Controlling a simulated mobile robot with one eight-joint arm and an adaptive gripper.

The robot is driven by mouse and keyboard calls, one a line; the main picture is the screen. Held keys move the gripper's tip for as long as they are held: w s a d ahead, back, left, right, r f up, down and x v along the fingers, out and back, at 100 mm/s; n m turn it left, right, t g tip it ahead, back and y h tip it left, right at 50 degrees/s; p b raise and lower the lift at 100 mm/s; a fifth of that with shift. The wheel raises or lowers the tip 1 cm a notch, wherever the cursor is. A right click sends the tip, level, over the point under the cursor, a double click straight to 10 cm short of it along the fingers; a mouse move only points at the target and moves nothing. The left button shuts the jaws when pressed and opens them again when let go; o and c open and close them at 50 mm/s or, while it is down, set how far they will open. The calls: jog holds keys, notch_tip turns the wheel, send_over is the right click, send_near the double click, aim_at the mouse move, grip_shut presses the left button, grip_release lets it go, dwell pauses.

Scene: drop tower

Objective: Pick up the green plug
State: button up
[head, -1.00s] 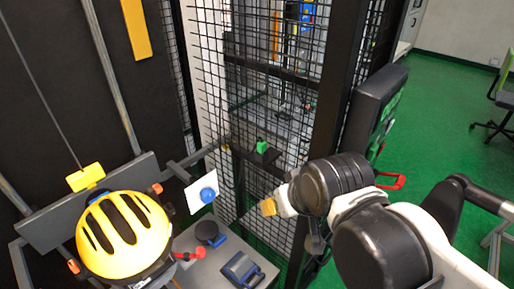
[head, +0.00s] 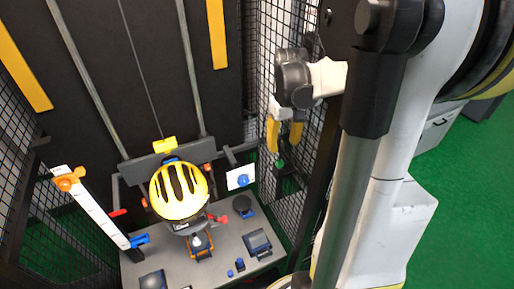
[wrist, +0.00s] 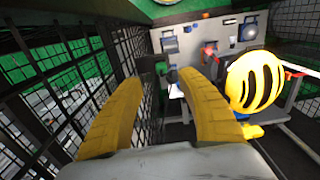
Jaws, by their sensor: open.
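The small green plug (head: 280,164) sits on a dark bracket (head: 287,171) at the mesh wall, right of the yellow helmet in the head view. My gripper (head: 284,138), with two yellow fingers, points down just above the plug, open and empty. In the wrist view, my gripper's fingers (wrist: 143,62) are spread apart. A small green patch that looks like the plug (wrist: 161,68) shows between them, beside dark bracket parts. The plug is apart from the fingers as far as I can see.
The black mesh wall (head: 262,90) and dark frame post stand close to my gripper. A yellow helmet (head: 179,190) hangs over a grey table (head: 215,262) holding dark devices. A white plate with a blue knob (head: 241,178) is left of the bracket.

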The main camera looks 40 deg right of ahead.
aim_at(280, 161)
jog(key=f, duration=0.6)
jog(key=w+f, duration=0.1)
jog(key=f, duration=0.2)
jog(key=shift+f, duration=0.15)
jog(key=shift+s, duration=0.15)
jog(key=c, duration=1)
